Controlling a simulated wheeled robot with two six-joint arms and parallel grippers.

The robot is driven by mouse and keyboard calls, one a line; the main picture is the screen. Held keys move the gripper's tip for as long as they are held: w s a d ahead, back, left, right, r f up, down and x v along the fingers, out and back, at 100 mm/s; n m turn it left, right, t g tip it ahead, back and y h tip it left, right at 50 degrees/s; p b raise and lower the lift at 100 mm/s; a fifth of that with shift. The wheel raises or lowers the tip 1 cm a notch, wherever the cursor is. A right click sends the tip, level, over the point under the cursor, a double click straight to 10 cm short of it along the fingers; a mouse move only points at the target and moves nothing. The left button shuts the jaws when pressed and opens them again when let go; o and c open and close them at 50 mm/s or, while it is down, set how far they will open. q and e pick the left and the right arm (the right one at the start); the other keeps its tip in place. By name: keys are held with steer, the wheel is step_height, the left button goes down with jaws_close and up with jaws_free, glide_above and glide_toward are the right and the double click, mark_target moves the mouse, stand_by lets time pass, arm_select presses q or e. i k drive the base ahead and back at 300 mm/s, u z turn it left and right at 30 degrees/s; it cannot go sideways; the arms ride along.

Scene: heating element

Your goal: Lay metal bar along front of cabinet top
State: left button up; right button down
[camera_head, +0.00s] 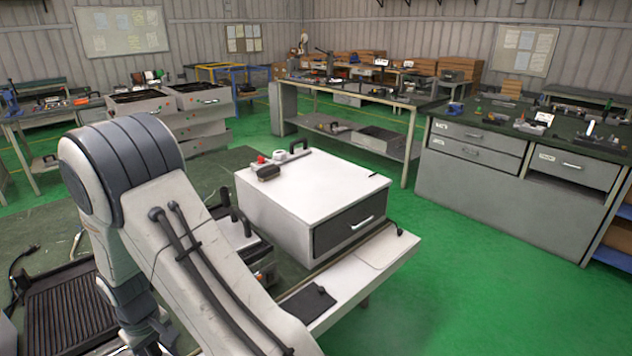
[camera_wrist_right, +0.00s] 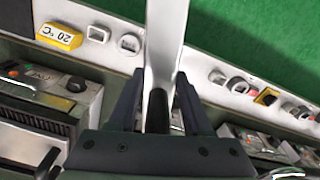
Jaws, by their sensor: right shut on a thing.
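The white cabinet (camera_head: 300,195) stands on the workbench in the head view, with a dark grey drawer front (camera_head: 350,225) and a pale handle. Most of its top is bare, and I see no bar along its front edge. In the right wrist view, my right gripper (camera_wrist_right: 157,100) is shut on a pale, shiny bar (camera_wrist_right: 166,45), which I take for the metal bar. The bar runs up out of the picture, with a dark part between the fingers. My right gripper and the bar do not show in the head view. My left gripper is not in view.
A dark handle and a red knob (camera_head: 261,159) sit along the cabinet top's back left edge. A large arm link of mine covers the left foreground.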

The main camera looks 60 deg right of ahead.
mark_target(337, 188)
steer(key=u, duration=1.6)
steer(key=k, duration=1.45)
steer(key=z, duration=2.45)
steer(key=i, duration=2)
steer(key=u, duration=0.05)
